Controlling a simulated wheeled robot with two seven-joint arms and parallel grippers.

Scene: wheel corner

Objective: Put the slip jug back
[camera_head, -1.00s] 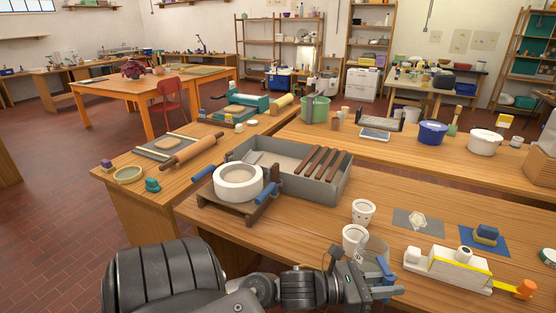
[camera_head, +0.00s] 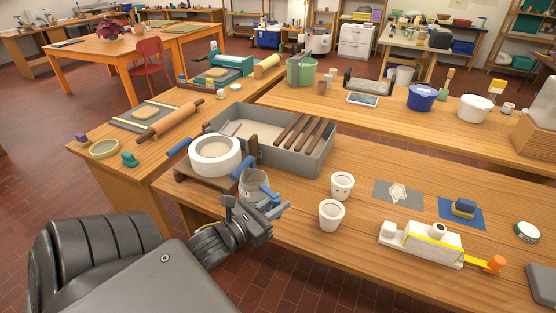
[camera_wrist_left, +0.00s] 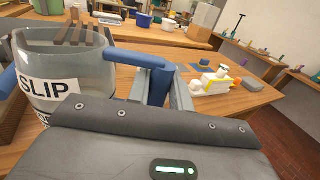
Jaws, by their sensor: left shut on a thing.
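The slip jug (camera_head: 254,188) is a clear grey container with a blue handle. In the left wrist view the jug (camera_wrist_left: 68,75) fills the upper left, with its "SLIP" label facing the camera. My left gripper (camera_head: 268,200) is shut on the blue handle (camera_wrist_left: 140,56). In the head view the jug is just right of the white round basin (camera_head: 215,155) and in front of the grey tray (camera_head: 290,160). Whether its base touches the bench cannot be told. My right gripper is not in view.
Two white cups (camera_head: 331,215) (camera_head: 342,185) stand right of the jug on the wooden bench. A white block model with a yellow stripe (camera_head: 425,242) lies farther right. Dark wooden bars (camera_head: 305,135) lie across the tray. Bare bench lies between tray and cups.

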